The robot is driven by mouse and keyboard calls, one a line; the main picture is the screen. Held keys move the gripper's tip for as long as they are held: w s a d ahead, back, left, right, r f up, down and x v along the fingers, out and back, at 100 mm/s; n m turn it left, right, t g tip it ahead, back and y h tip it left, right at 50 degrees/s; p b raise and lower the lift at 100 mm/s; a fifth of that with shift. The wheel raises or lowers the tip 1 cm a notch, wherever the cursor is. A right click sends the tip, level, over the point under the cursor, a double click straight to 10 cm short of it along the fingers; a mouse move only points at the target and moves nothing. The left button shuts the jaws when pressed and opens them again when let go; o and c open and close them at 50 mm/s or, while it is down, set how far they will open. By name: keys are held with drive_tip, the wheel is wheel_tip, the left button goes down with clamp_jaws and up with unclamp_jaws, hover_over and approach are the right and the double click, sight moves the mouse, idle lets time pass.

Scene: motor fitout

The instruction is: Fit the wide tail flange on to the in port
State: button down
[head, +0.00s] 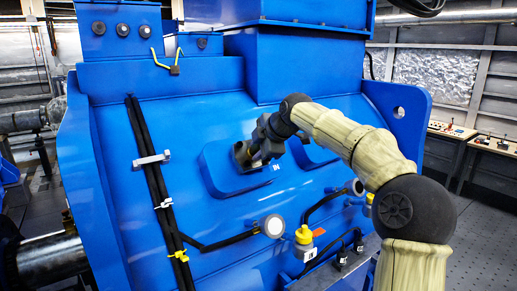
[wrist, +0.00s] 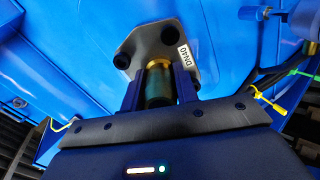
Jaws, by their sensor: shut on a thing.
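The tail flange is a grey plate (wrist: 150,42) with dark bolt holes and a DN40 tag, seen in the wrist view. Its brass neck and dark tube (wrist: 158,92) lie between the fingers of my gripper (wrist: 160,82), which is shut on it. In the head view my gripper (head: 260,143) holds the flange (head: 242,153) at the left raised blue pad (head: 222,178) on the motor's sloped face. A small white mark, apparently the in label (head: 276,168), is beside it. The port opening is hidden behind the flange. I cannot tell whether the plate touches the pad.
A second pad (head: 318,158) lies to the right, partly behind my arm. Black cables (head: 150,180) run down the face at left. Benches (head: 470,138) stand at far right.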

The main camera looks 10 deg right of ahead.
drive_tip(key=shift+w, duration=0.15)
drive_tip(key=c, duration=1.4)
unclamp_jaws()
drive_tip(key=o, duration=0.4)
drive_tip(key=shift+f, duration=0.25)
drive_tip(key=shift+s+d+r+b, duration=0.2)
drive_tip(key=shift+s+r+b, duration=0.15)
drive_tip(key=shift+s+r, duration=0.1)
drive_tip(key=b+v, duration=0.4)
drive_tip(key=v, duration=1.2)
drive_tip(key=shift+r, duration=0.25)
drive_tip(key=shift+s, duration=0.1)
